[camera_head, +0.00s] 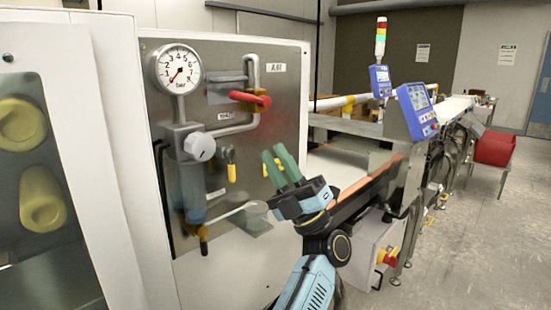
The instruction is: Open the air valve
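The air valve's red lever handle (250,98) is on the metal panel, right of the gauge. It lies roughly level, across a pipe that runs down past it. A round pressure gauge (178,67) is at upper left; its red needle points to the lower left, near the low end of the scale.
A regulator with a grey knob (200,147) and a bowl hangs below the gauge. Small yellow-handled parts (231,172) are on the panel. The conveyor (340,165) with blue display units (417,111) stands right. A red emergency button (387,257) is low right; floor there is clear.

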